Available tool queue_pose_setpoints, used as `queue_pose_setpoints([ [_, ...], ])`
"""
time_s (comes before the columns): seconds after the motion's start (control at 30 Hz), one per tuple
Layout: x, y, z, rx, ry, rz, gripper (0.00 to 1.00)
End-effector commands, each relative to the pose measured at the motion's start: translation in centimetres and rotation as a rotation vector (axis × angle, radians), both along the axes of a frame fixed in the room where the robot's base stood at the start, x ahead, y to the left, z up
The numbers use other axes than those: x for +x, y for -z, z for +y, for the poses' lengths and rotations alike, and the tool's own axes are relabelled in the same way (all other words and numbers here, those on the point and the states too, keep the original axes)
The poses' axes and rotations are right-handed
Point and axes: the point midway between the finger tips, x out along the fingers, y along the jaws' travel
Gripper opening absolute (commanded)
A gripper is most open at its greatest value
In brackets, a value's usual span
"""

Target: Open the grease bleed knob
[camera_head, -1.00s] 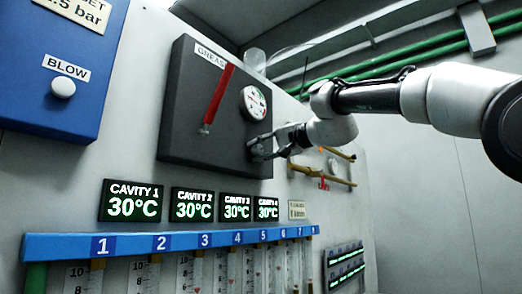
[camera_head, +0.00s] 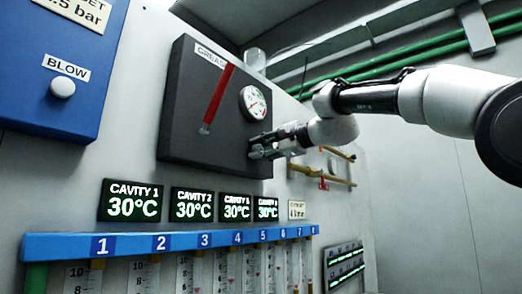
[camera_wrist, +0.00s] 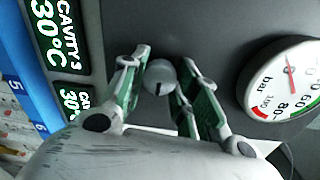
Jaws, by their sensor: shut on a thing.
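The grease bleed knob (camera_wrist: 159,72) is a small, round, pale knob with a dark mark on its face. In the wrist view it sits between my gripper's two green-padded fingertips (camera_wrist: 162,66). My gripper is shut on it, one finger on each side. In the head view my gripper (camera_head: 258,148) is at the lower right of the dark grease box (camera_head: 190,135), and its fingers hide the knob there.
A pressure gauge (camera_head: 253,102) is just above my gripper, and it also shows in the wrist view (camera_wrist: 285,80). A red lever (camera_head: 217,98) is to the left. Cavity displays (camera_head: 193,204) are below. Brass pipes (camera_head: 320,175) run at lower right.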

Motion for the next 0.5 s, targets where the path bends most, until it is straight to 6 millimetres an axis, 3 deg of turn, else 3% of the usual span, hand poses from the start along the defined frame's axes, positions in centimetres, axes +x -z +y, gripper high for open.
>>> queue_pose_setpoints([
  [0.4,0.09,0.24,-0.01,0.000,0.000,0.008,0.06],
  [0.43,0.09,0.25,0.00,0.000,0.000,0.008,0.34],
  [0.5,0.08,0.24,0.01,0.000,0.000,0.008,0.46],
])
